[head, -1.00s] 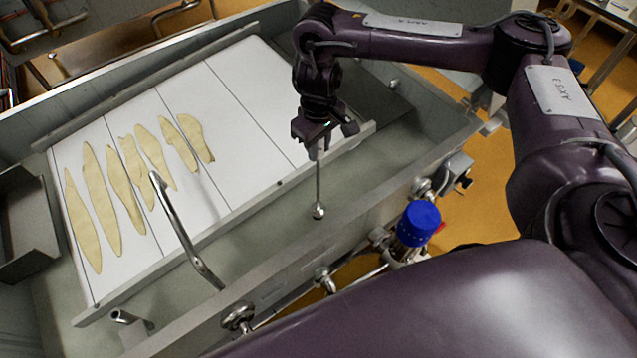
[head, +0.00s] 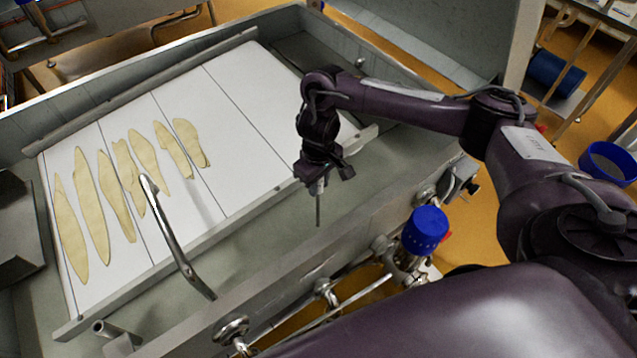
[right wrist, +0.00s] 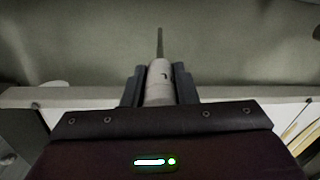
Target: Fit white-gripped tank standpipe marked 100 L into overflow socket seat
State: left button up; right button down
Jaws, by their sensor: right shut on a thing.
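My right gripper (head: 316,184) is over the bare floor strip of the tank (head: 265,215), near its front wall. It is shut on the standpipe's pale grip (right wrist: 159,88), which sits between the two dark fingers in the right wrist view. A small dark mark shows on the grip, too small to read. The standpipe's thin grey rod (head: 318,209) points down in the head view, nearly upright. I cannot tell whether its lower end touches the floor. I cannot make out the overflow socket seat. My left gripper is out of view.
A white slatted board (head: 235,110) with several pale flat pieces (head: 116,197) fills much of the tank. A bent metal pipe (head: 176,240) rises at the front. A blue-capped valve (head: 425,230) stands outside the front wall. A grey box (head: 18,235) sits at left.

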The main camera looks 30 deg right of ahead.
jog(key=c, duration=1.1)
grip_release()
jog(key=shift+c, duration=0.2)
notch_tip(320, 180, up, 11)
jog(key=p, duration=0.4)
jog(key=shift+p, duration=0.3)
jog(key=shift+r, duration=0.6)
jog(key=shift+s+f, duration=0.1)
jog(key=shift+s, duration=0.05)
